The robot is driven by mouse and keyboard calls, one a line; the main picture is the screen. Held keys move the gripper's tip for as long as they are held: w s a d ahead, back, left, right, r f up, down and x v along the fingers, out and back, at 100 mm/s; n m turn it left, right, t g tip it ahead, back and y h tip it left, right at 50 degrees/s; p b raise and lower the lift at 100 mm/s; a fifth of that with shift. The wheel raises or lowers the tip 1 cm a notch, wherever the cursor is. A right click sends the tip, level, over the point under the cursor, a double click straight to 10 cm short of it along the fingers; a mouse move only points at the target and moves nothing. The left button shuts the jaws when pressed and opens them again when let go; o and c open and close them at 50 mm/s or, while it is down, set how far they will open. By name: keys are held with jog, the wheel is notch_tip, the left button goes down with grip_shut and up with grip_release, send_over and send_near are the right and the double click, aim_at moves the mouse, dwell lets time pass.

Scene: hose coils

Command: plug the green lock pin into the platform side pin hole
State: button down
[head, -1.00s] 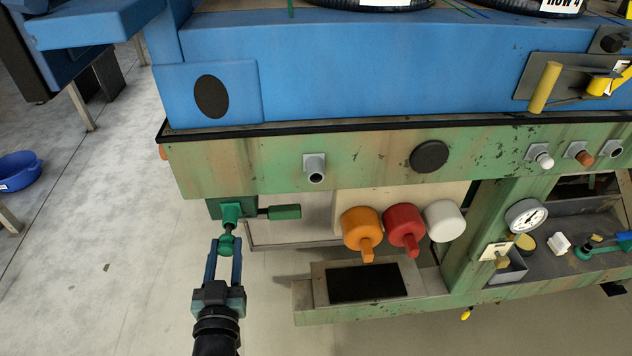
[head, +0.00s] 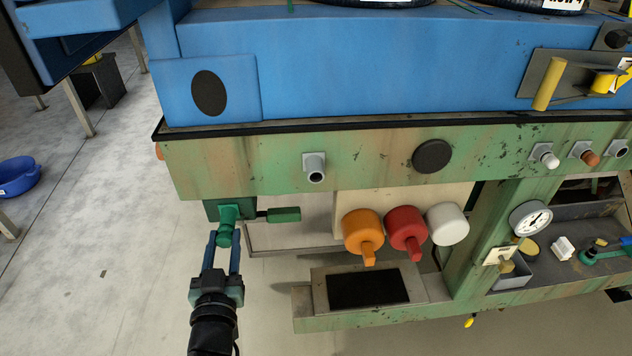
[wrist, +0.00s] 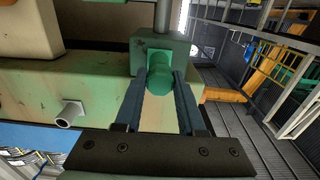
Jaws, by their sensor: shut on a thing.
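The green lock pin (head: 226,230) has a rounded knob at its near end. My gripper (head: 225,241) is shut on this knob with its two blue fingers, below the left end of the platform side. The pin's far end meets the dark green block (head: 213,208) under the platform edge. In the wrist view the pin's knob (wrist: 158,80) sits between the fingers, against the face of the block (wrist: 145,48). The pin hides the pin hole, and I cannot tell how deep the pin sits.
A green handle (head: 284,215) on a thin rod sticks out right of the block. Orange (head: 362,230), red (head: 407,227) and white (head: 447,223) knobs stand further right. A grey pipe stub (head: 314,168) projects above. The floor at left is clear near my gripper.

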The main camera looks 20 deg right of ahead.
jog(key=shift+w, duration=0.15)
jog(key=shift+c, duration=2.1)
grip_release()
jog(key=shift+p+v, duration=1.55)
jog(key=shift+v, duration=0.5)
jog(key=shift+s+a, duration=0.1)
jog(key=shift+s, duration=0.25)
